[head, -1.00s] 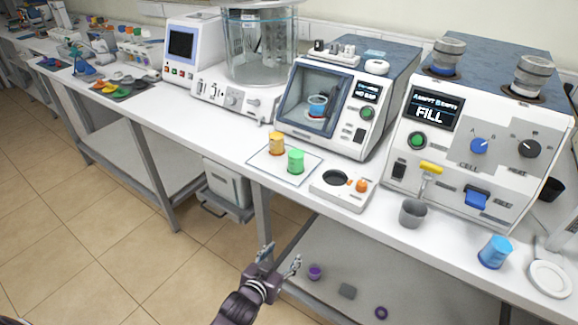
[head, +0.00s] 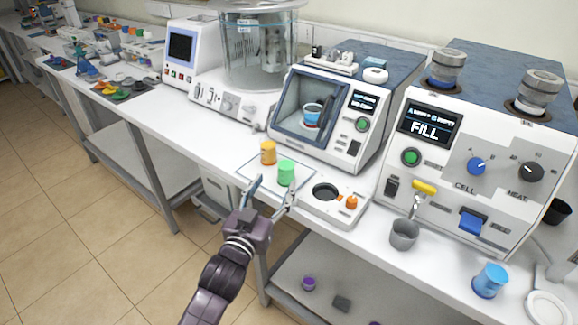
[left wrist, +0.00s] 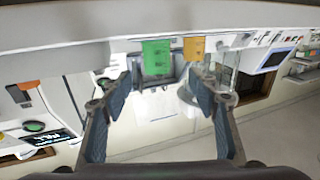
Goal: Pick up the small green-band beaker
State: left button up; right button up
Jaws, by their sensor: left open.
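The small green-band beaker (head: 286,172) stands upright on a thin clear plate (head: 252,179) near the bench's front edge. It also shows in the left wrist view (left wrist: 157,58), between and beyond the fingers. A yellow-orange beaker (head: 268,153) stands close behind it to the left and shows in the left wrist view (left wrist: 194,48). My left gripper (head: 272,192) is open and empty, its fingertips just in front of the green beaker, apart from it as far as I can tell. The left wrist view shows both spread fingers (left wrist: 170,85). My right gripper is out of view.
A white unit with a round well and orange knob (head: 325,200) stands right of the beakers. A grey cup (head: 404,235) and a blue beaker (head: 490,281) stand farther right. The machine with a glass window (head: 300,110) is behind. The bench edge runs below my gripper.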

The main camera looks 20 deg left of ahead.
aim_at(283, 172)
pick_arm(q)
jog(key=shift+w+r, duration=0.2)
jog(key=shift+r, duration=0.1)
jog(key=shift+w, duration=0.25)
jog(key=shift+w+d+r+p, duration=0.15)
jog(key=shift+w+p, duration=0.2)
jog(key=shift+w, duration=1.1)
jog(key=w, duration=0.3)
jog(key=shift+w+d+p, duration=0.1)
jog(key=shift+d+p, duration=0.15)
jog(key=shift+p, duration=0.1)
jog(key=shift+w+f, duration=0.2)
jog(key=shift+w, duration=0.35)
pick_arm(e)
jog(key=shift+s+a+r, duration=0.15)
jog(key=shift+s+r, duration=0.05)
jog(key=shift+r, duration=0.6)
pick_arm(q)
jog(key=shift+c, duration=0.3)
jog(key=c, duration=1.3)
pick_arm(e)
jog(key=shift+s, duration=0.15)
